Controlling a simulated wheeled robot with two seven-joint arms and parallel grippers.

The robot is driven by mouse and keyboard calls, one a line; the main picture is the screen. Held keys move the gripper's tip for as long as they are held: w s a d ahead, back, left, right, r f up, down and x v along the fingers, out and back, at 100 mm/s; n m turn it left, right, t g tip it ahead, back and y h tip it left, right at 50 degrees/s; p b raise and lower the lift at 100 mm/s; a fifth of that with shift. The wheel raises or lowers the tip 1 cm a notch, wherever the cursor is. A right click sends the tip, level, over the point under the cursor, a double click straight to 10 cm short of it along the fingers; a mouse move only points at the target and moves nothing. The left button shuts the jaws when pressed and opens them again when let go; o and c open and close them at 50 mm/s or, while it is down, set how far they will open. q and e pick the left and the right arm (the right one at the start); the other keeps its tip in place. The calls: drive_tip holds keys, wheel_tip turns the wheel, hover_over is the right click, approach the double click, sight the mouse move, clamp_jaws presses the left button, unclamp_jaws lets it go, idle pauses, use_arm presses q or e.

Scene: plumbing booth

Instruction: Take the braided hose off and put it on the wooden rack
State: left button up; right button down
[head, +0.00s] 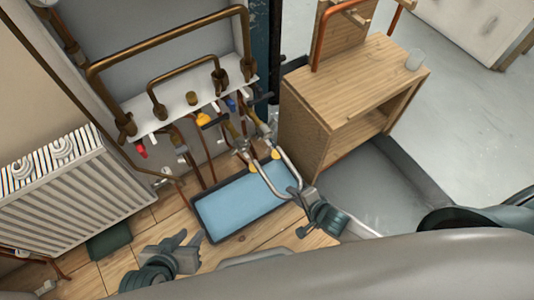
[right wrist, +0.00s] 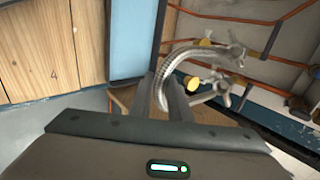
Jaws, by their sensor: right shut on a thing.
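The braided hose (head: 266,184) is a silvery loop hanging below the pipe valves (head: 240,147), over the blue tray. My right gripper (head: 304,194) is shut on the hose at the right side of its loop. In the right wrist view the hose (right wrist: 181,52) arches from between the fingers (right wrist: 163,100) up towards a metal fitting. I cannot tell whether both hose ends are joined to the valves. My left gripper (head: 190,241) is open and empty, low at the left of the tray. The wooden rack (head: 343,35) with pegs stands upright on a wooden cabinet at the back right.
The blue tray (head: 203,215) lies on the wooden floor under the valves. A clear cup (head: 416,59) stands on the cabinet top (head: 350,85). Orange tubing (head: 320,35) hangs on the rack. A white radiator (head: 70,195) is at the left. Copper pipes (head: 165,55) cross the booth wall.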

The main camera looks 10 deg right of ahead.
use_arm(q)
drive_tip(key=shift+r+p, duration=0.4)
drive_tip(key=shift+r, duration=0.1)
use_arm(e)
drive_tip(key=shift+s+d, duration=0.25)
drive_tip(key=shift+s, duration=0.45)
drive_tip(key=shift+s+d, duration=0.25)
drive_tip(key=shift+s, duration=0.4)
drive_tip(key=shift+r, duration=0.1)
